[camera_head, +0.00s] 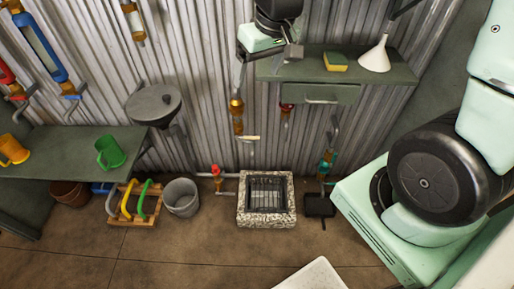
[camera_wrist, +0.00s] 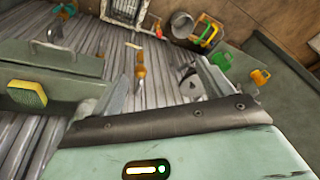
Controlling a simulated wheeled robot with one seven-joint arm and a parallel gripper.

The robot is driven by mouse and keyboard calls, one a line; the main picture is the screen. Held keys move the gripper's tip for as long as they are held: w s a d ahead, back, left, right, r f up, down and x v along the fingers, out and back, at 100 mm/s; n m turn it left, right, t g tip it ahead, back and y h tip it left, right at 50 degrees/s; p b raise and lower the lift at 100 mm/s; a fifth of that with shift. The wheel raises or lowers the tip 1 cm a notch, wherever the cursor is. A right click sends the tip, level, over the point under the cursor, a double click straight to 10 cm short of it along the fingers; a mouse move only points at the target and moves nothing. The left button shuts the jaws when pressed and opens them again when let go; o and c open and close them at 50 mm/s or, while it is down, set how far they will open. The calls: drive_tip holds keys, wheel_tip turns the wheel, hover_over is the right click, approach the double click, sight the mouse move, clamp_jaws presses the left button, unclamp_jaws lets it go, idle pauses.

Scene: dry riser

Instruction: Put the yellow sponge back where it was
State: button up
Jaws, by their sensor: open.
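The yellow sponge (camera_head: 335,61), with a green layer, lies on the upper grey-green shelf (camera_head: 300,64), just left of a white funnel. It also shows at the left edge of the wrist view (camera_wrist: 27,94), outside my jaws. My gripper (camera_head: 268,58) is open at the left end of this shelf, left of the sponge and apart from it. In the wrist view, my gripper (camera_wrist: 160,80) has nothing between its fingers but the corrugated wall and pipes beyond.
The white funnel (camera_head: 375,55) stands close right of the sponge. Valves and pipes line the wall below the shelf. A round grey lidded pan (camera_head: 153,104) hangs at left. A lower-left table (camera_head: 60,150) holds orange and green mugs. A stone-rimmed drain (camera_head: 266,200) is on the floor.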

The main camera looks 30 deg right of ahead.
drive_tip(key=s+a+n+g, duration=0.1)
drive_tip(key=s+a+n, duration=0.2)
drive_tip(key=s+a, duration=0.3)
drive_tip(key=s+a+n+g, duration=0.2)
drive_tip(key=s+a, duration=0.4)
drive_tip(key=s, duration=0.8)
drive_tip(key=shift+n+h, duration=0.3)
drive_tip(key=shift+n, duration=0.5)
